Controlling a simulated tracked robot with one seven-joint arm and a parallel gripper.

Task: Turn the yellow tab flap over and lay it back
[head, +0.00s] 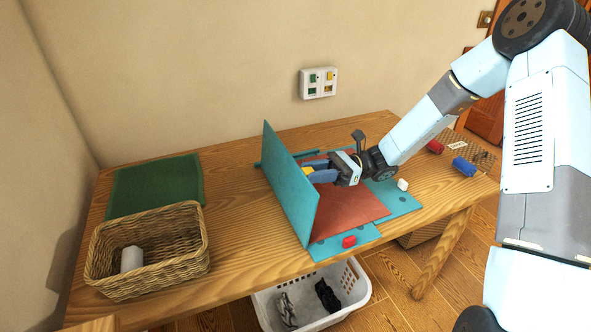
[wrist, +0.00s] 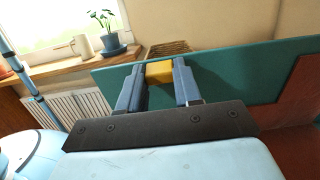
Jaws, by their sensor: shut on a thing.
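The teal flap (head: 289,184) stands up nearly vertical on the table, hinged along the left side of a red-brown panel (head: 345,200). The yellow tab (head: 308,170) is at the flap's right face. My gripper (head: 308,174) is shut on the yellow tab, coming in from the right. In the wrist view, the yellow tab (wrist: 159,72) sits between my two blue-grey fingers, with the teal flap (wrist: 225,70) behind it. The teal base sheet (head: 392,198) lies flat under the red-brown panel. The far edge of the flap's hinge is partly hidden by my gripper.
A wicker basket (head: 150,283) with a white roll and a green mat (head: 155,186) are on the left of the table. A red block (head: 349,242), a white piece (head: 402,184) and a blue roll (head: 464,167) lie on the right. A white laundry basket (head: 345,290) stands below.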

